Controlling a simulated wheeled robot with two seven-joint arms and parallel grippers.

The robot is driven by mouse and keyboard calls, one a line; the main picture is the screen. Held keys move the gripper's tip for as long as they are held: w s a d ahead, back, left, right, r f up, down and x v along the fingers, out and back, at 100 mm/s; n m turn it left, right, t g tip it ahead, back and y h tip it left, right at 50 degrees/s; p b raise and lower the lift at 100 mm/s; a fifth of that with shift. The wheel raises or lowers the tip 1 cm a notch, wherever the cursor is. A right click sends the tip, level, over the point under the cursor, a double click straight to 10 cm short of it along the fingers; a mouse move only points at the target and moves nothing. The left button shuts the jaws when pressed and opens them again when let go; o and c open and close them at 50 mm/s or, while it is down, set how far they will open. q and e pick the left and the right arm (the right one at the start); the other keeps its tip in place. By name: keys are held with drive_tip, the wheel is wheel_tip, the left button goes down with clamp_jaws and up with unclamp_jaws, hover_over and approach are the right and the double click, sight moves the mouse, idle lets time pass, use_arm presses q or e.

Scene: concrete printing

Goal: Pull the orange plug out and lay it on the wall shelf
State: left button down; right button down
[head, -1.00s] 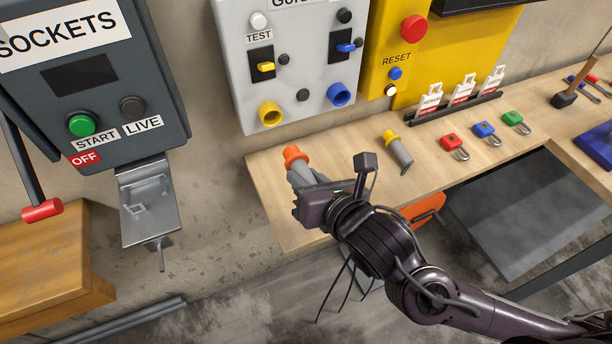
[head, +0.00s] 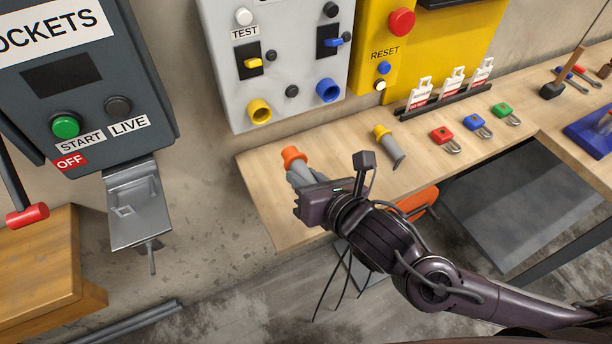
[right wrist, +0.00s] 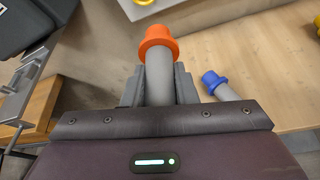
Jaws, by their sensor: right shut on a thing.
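The orange plug (head: 293,156) has an orange collar and a grey body. My right gripper (head: 303,181) is shut on its grey body, with a finger on each side in the right wrist view (right wrist: 158,88). The orange end points away from the gripper. The plug (right wrist: 158,42) appears over the left end of a wooden wall-side surface (head: 262,190); I cannot tell its exact height. Which wooden surface is the wall shelf is not labelled; another wooden ledge (head: 40,265) is at the lower left. My left gripper is not in view.
A blue plug (right wrist: 222,87) lies beside the held plug. A yellow plug (head: 389,146), padlocks (head: 446,140) and a tag rack (head: 455,102) occupy the wooden surface. A grey socket panel (head: 275,70) is above; the SOCKETS cabinet (head: 90,85) and metal bracket (head: 138,210) stand left.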

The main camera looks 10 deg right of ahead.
drive_tip(key=shift+f+b, duration=3.55)
drive_tip(key=shift+f, duration=0.6)
drive_tip(key=shift+w, duration=0.2)
drive_tip(key=shift+w+a+r+p, duration=0.1)
drive_tip(key=shift+w+a+p, duration=0.1)
drive_tip(key=shift+w+p, duration=0.25)
drive_tip(key=shift+w+a+p, duration=0.2)
drive_tip(key=shift+w+p, duration=0.05)
drive_tip(key=shift+w, duration=0.35)
drive_tip(key=shift+w+a+p, duration=0.15)
drive_tip(key=shift+w+a, duration=0.05)
drive_tip(key=shift+w, duration=0.4)
drive_tip(key=shift+w+a+p, duration=0.15)
drive_tip(key=shift+w, duration=0.4)
